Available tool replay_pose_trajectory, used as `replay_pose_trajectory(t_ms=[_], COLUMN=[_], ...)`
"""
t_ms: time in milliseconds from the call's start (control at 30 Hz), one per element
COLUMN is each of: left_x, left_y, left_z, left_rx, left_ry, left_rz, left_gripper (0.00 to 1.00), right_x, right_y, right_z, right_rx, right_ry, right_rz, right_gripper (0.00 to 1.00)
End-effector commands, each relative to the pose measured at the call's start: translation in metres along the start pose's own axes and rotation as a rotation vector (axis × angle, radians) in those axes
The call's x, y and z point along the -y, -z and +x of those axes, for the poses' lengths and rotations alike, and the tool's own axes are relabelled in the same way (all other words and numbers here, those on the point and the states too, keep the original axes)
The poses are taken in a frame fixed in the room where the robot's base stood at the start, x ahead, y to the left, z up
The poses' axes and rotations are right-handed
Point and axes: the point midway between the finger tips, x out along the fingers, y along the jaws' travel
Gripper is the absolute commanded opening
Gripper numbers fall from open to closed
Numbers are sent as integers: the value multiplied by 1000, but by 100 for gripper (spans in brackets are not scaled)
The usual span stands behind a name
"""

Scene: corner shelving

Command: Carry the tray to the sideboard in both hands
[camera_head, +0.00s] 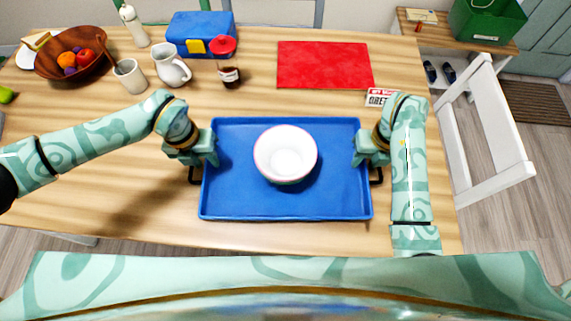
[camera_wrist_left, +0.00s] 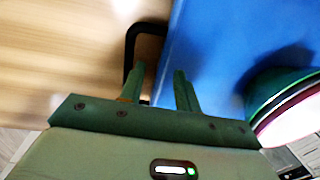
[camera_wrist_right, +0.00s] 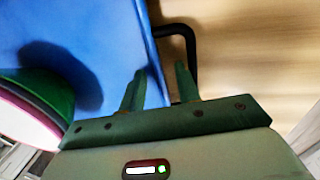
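The blue tray (camera_head: 235,190) lies on the wooden table in front of me, with a dark handle at each short side. A white bowl with a pink rim (camera_head: 285,155) stands upright near its middle; its green outside shows in the wrist views. My left gripper (camera_head: 212,153) is at the tray's left side. In the left wrist view its fingers (camera_wrist_left: 160,85) are apart, above the tray edge beside the left handle (camera_wrist_left: 130,45). My right gripper (camera_head: 358,153) is at the right side. Its fingers (camera_wrist_right: 158,85) are also apart, above the edge beside the right handle (camera_wrist_right: 190,45).
A red mat (camera_head: 325,65), a small sign (camera_head: 382,97), a jar (camera_head: 229,77), a white jug (camera_head: 172,65), a cup (camera_head: 130,76), a blue box (camera_head: 200,35) and a fruit bowl (camera_head: 65,70) stand behind. A white chair (camera_head: 490,125) and wooden sideboard (camera_head: 455,38) are right of the table.

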Motion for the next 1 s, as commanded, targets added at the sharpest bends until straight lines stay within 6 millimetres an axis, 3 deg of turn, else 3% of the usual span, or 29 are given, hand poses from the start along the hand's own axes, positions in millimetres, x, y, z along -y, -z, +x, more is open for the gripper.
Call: replay_pose_trajectory(t_ms=[67,200,667,1000], left_x=[0,0,1,5], left_y=[0,0,-1,-3], left_z=[0,0,-5,-44], left_rx=[0,0,4,24], left_ry=[0,0,1,1], left_rz=[0,0,0,2], left_gripper=[33,0,0,0], right_x=[0,0,-1,-5], right_y=[0,0,-1,-3], right_z=[0,0,-5,-44], right_rx=[0,0,5,25], right_ry=[0,0,0,0], right_rz=[0,0,-1,-3], right_gripper=[33,0,0,0])
